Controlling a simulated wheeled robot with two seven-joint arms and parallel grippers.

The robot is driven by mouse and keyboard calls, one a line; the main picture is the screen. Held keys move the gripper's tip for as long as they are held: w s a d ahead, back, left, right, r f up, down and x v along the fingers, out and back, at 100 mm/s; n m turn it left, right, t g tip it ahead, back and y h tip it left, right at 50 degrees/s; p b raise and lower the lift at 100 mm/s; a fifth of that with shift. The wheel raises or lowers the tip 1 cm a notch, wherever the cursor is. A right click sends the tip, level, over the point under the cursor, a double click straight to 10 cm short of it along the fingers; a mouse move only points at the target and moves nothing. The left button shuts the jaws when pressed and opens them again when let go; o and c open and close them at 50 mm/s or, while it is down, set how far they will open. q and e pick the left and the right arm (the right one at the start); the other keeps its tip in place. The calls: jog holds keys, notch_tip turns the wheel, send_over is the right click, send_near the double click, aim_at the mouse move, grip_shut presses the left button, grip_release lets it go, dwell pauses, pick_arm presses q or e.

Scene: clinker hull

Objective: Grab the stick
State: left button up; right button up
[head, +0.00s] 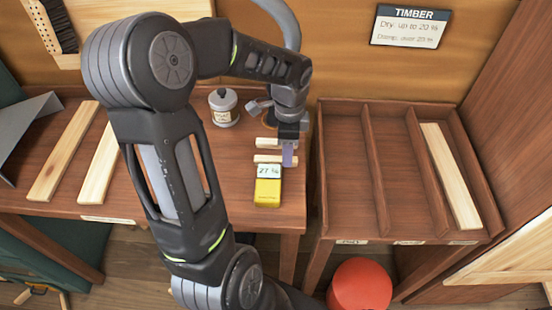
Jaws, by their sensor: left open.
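Several pale wooden sticks are in view. One stick (62,152) lies at the left of the bench. A second stick (98,172) lies to its right, close to my arm. A third stick (450,175) lies in the rightmost compartment of the divided tray (372,175). My left gripper (289,153) points down over the bench, apart from all three sticks. It is open, beside two short pale bars (266,158) and above a yellow meter (267,192) reading about 21 %. Whether it touches the bars I cannot tell. My right gripper is not in view.
A lidded jar (224,107) stands left of the gripper. A grey angled sheet (24,128) is at the far left. A red round object (359,286) is below the tray. A TIMBER sign (408,27) hangs behind. The tray's other compartments look empty.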

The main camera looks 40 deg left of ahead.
pick_arm(q)
jog(key=shift+f, duration=1.55)
grip_shut()
